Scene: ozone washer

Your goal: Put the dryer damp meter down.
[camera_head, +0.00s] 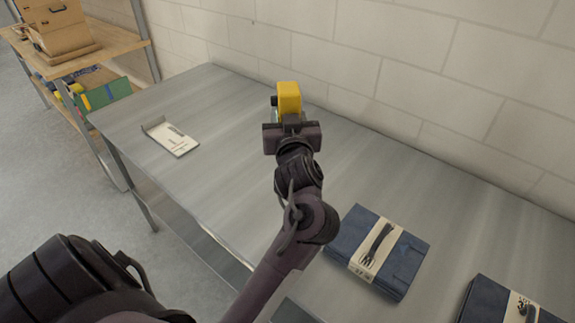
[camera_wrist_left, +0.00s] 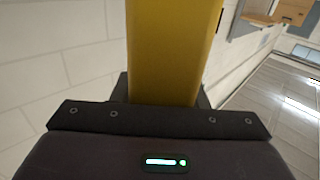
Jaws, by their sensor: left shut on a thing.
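The dryer damp meter, a yellow block-like device (camera_head: 289,97), is near the back edge of the grey metal table (camera_head: 225,150), close to the wall in the head view. My left gripper (camera_head: 290,122) is shut on it from the near side. In the left wrist view the yellow body (camera_wrist_left: 172,50) stands between the dark jaws (camera_wrist_left: 165,98) and fills the upper middle. The lower part of the meter is hidden behind the gripper, so I cannot tell whether it touches the table. My right gripper is not in view.
A white card-like holder (camera_head: 173,138) lies on the table at left. Folded blue garments with paper bands (camera_head: 398,262) (camera_head: 483,302) lie at right. A wooden shelf (camera_head: 95,50) with a box (camera_head: 58,25) stands at far left. The table between the holder and meter is clear.

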